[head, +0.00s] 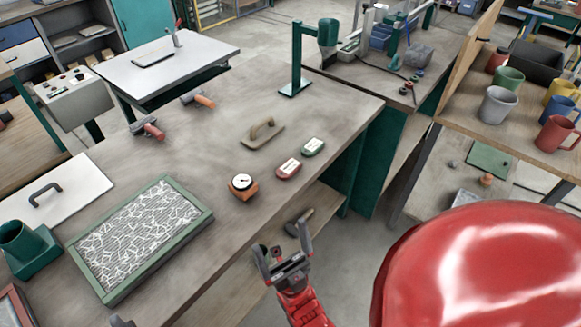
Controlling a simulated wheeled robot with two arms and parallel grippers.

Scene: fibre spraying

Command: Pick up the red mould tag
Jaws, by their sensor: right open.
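The red mould tag (289,168) is a small rounded red piece with a pale label. It lies flat on the long grey workbench (330,103), near its front edge. A similar green tag (313,146) lies just beyond it to the right. My right gripper (281,241) is open and empty, in front of the bench edge and nearer to me than the red tag, apart from it. Of my left gripper, at most a dark tip (120,321) shows at the bottom edge; its jaws are hidden.
A dial gauge on an orange base (242,187) stands left of the red tag. A brown float with a handle (263,132) lies behind it. A green-framed fibre panel (145,230) is at the left. A green post stand (297,75) rises at the back.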

